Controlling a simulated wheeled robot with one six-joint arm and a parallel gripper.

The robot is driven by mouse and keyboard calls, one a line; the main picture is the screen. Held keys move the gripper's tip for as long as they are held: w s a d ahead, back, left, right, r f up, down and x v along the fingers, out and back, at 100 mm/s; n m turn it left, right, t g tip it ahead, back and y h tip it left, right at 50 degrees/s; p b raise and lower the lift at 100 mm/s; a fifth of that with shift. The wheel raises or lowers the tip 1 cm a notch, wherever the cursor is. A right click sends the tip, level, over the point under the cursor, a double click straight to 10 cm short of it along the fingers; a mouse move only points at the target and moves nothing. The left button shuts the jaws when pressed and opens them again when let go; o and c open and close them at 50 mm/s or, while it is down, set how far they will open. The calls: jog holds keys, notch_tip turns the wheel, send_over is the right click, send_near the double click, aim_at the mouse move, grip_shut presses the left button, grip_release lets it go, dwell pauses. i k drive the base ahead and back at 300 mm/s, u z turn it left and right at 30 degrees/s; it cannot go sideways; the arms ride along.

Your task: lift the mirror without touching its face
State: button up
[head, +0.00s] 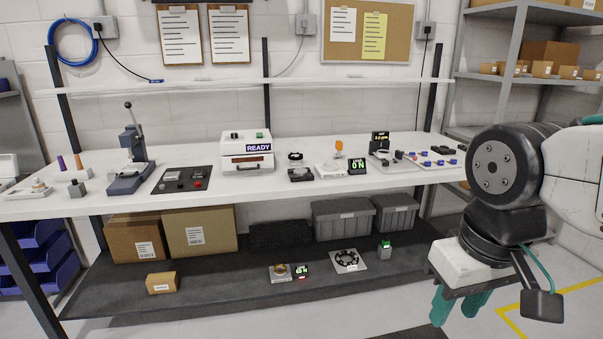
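I cannot pick out the mirror with certainty; the small fixtures on the bench are too small to read. A white fixture block (329,171) sits mid-bench, with a small orange piece (339,145) above it and a display reading 0 N (357,166) beside it. A dark round-topped device (296,164) stands just left of it. A metal plate fixture (384,159) with a small display behind it stands to the right. My gripper (456,316) hangs at the lower right, in front of the bench and apart from everything. Its two teal fingers are spread, with nothing seen between them.
The white bench (230,190) also holds a lever press (130,160), a dark control panel (182,179) and a white READY box (247,150). The lower shelf (215,285) carries cartons, grey bins and small fixtures. A grey rack (530,85) stands at right.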

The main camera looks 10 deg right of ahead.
aim_at(302, 172)
jog(key=i, duration=2.2)
jog(key=z, duration=0.55)
